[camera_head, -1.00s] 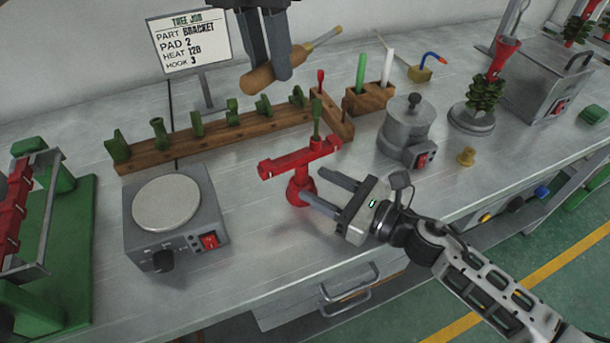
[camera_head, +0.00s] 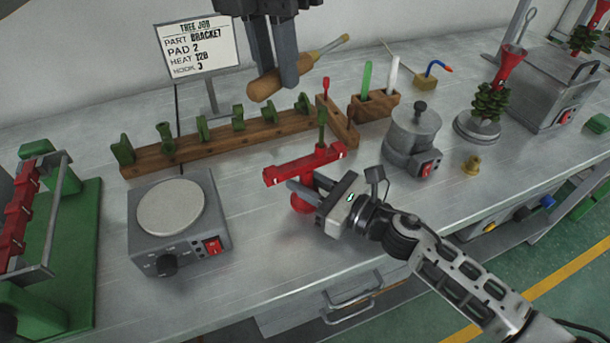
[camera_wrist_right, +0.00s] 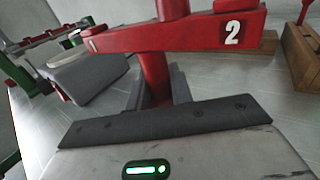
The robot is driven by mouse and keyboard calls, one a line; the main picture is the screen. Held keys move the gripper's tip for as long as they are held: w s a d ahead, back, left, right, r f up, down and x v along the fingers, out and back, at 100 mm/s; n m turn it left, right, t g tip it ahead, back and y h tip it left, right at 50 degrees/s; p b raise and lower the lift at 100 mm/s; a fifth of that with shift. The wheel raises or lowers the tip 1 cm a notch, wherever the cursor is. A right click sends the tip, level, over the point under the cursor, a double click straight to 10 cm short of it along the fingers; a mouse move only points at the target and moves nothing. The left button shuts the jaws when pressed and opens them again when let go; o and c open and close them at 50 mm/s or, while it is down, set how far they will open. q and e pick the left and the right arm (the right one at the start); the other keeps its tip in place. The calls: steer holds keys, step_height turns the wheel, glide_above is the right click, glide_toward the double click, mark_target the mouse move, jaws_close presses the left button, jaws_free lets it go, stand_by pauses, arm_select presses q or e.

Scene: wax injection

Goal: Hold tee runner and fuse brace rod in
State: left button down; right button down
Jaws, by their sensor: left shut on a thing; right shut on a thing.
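The red tee runner (camera_head: 290,172) stands upright on the bench, with a short red stub on its crossbar. A thin green piece (camera_head: 322,125) rises above that stub; whether it is fixed there I cannot tell. My right gripper (camera_head: 303,190) is shut on the tee's stem below the crossbar. In the right wrist view the crossbar (camera_wrist_right: 190,36) shows a white 2, and the stem (camera_wrist_right: 155,78) sits between the dark fingers. My left gripper (camera_head: 287,80) is shut on a wooden-handled tool (camera_head: 264,86) above the rack. I cannot single out the brace rod.
A wooden rack (camera_head: 180,153) with several green pieces lies behind the tee. A hot plate (camera_head: 170,207) is at left, a grey pot (camera_head: 412,135) at right. A wooden block (camera_head: 374,107) holds green and white sticks. A sign (camera_head: 197,44) stands behind.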

arm_select(q)
steer(key=s+d+f+n+g, duration=0.2)
steer(key=s+f+n, duration=0.15)
steer(key=s, duration=0.35)
steer(key=s+d+f+n+g, duration=0.1)
steer(key=s+d+f+n, duration=0.25)
steer(key=s, duration=0.35)
steer(key=shift+w+a+f, duration=0.1)
steer(key=shift+w+f, duration=0.3)
steer(key=shift+w, duration=0.35)
steer(key=shift+w+a+f, duration=0.15)
steer(key=shift+w+f, duration=0.25)
steer(key=shift+w, duration=0.4)
steer(key=shift+w+a+f, duration=0.1)
steer(key=shift+w+f, duration=0.3)
steer(key=shift+w, duration=0.35)
steer(key=shift+w+f, duration=0.25)
steer(key=shift+w, duration=0.45)
stand_by(2.2)
stand_by(0.4)
steer(key=shift+s+a+r, duration=0.1)
steer(key=shift+s+r, duration=1.65)
steer(key=shift+s, duration=0.15)
